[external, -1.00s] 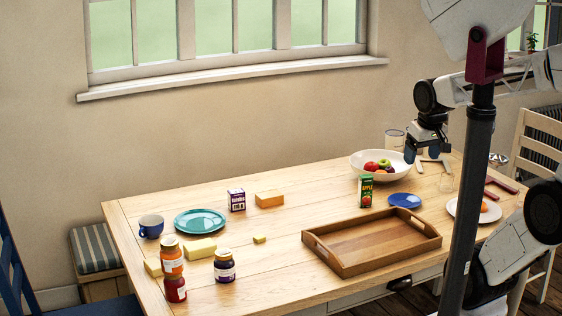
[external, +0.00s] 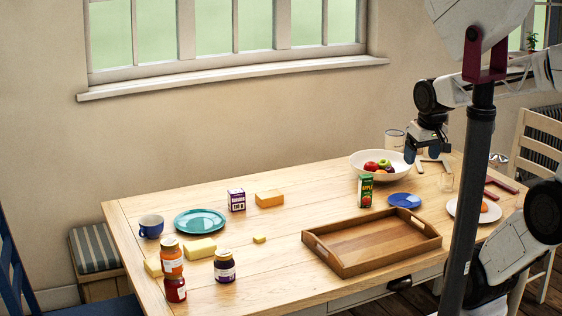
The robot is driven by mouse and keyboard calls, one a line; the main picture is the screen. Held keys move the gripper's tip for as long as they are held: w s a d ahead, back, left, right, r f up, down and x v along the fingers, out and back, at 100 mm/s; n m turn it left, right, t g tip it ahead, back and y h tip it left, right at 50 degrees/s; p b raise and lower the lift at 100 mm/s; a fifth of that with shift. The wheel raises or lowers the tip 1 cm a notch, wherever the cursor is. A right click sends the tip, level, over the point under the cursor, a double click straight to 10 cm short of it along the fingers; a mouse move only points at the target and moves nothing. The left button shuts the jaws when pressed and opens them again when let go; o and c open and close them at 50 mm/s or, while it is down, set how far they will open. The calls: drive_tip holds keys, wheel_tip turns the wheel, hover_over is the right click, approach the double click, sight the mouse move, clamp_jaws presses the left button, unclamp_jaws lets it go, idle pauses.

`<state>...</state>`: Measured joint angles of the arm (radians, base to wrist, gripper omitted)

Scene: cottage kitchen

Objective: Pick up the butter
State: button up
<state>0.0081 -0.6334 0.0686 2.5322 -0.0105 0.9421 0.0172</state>
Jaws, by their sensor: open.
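Several yellow blocks lie on the wooden table. A pale yellow block (external: 200,249) lies near the left end, in front of the teal plate. Another pale yellow block (external: 153,267) is partly hidden behind the jars. A small yellow piece (external: 259,239) lies to their right, and a larger orange-yellow block (external: 269,199) lies farther back. I cannot tell for sure which is the butter. My gripper (external: 412,156) is open and empty, high over the right part of the table near the fruit bowl, well away from the blocks.
A blue mug (external: 151,226), teal plate (external: 201,222) and purple carton (external: 236,199) are near. A wooden tray (external: 372,271), green juice carton (external: 365,190) and fruit bowl (external: 360,158) stand rightward.

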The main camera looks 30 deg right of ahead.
idle(0.3)
drive_tip(key=c, duration=0.4)
drive_tip(key=shift+o, duration=0.2)
drive_tip(key=shift+w, duration=0.1)
